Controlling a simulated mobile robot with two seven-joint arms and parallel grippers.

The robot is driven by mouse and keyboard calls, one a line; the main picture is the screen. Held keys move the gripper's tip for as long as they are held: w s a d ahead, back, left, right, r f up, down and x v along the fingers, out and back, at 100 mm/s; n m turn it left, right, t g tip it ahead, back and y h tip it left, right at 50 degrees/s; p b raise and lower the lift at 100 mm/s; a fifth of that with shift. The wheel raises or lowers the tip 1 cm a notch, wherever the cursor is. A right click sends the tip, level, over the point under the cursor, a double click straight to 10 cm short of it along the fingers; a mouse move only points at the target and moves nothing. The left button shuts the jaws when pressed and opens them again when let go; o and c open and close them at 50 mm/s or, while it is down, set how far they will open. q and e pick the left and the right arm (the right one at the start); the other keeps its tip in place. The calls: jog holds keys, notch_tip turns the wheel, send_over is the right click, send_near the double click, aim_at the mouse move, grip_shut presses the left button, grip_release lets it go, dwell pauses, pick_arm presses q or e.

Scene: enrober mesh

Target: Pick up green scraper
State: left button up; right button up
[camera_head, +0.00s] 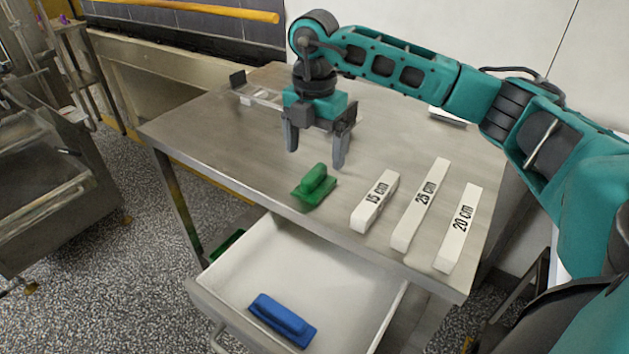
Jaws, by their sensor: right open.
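The green scraper (314,186) lies on the steel table (200,133), near its front edge, with its raised handle on top. My right gripper (315,160) points down above the table, a little behind the scraper. Its two fingers are apart with nothing between them. The scraper is fully visible and not touched by the fingers. My left gripper does not show.
White blocks marked 15 cm (375,202), 25 cm (420,205) and 20 cm (457,228) lie right of the scraper. Below, an open white drawer (340,294) holds a blue scraper (282,320). A metal-and-clear item (258,94) sits at the back left. The table's left part is clear.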

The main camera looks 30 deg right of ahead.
aim_at(314, 171)
jog(key=f, duration=0.7)
jog(key=shift+w+f, duration=0.1)
jog(key=shift+w, duration=0.1)
jog(key=shift+c, duration=0.4)
jog(key=c, duration=1.1)
